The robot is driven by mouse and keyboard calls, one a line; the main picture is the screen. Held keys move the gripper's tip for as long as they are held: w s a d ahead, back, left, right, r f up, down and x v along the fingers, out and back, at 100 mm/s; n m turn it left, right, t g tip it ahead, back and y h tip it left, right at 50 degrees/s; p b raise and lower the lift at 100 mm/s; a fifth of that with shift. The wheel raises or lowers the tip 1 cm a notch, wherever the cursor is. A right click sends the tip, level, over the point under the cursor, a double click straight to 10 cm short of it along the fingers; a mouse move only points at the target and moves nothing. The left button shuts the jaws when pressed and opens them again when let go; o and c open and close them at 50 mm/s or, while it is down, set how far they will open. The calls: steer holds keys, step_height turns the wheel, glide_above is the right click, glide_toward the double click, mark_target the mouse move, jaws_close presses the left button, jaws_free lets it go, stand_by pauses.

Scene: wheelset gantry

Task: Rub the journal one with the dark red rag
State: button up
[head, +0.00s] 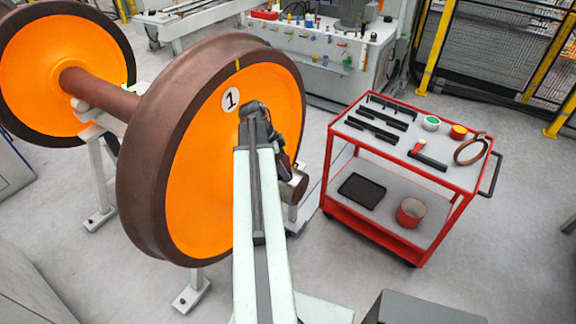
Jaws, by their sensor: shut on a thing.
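The wheel marked 1 (200,190) has an orange face and a brown rim. Journal one (297,186) is the short grey stub sticking out from its face, partly hidden by my arm. My gripper (286,172) points down at the near side of the journal, close against it. I cannot tell whether it touches. Its fingers are dark, small and partly covered by my arm. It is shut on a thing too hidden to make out. I see no dark red rag lying in the open.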

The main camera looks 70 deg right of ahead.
steer(key=shift+w+d, duration=0.15)
steer(key=shift+w, duration=0.4)
steer(key=shift+w+d, duration=0.15)
steer(key=shift+w, duration=0.4)
steer(key=shift+r, duration=0.15)
step_height(320, 180, up, 6)
steer(key=p, duration=0.6)
steer(key=shift+s, duration=0.1)
step_height(320, 180, up, 3)
steer(key=p, duration=0.3)
steer(key=shift+s, duration=0.1)
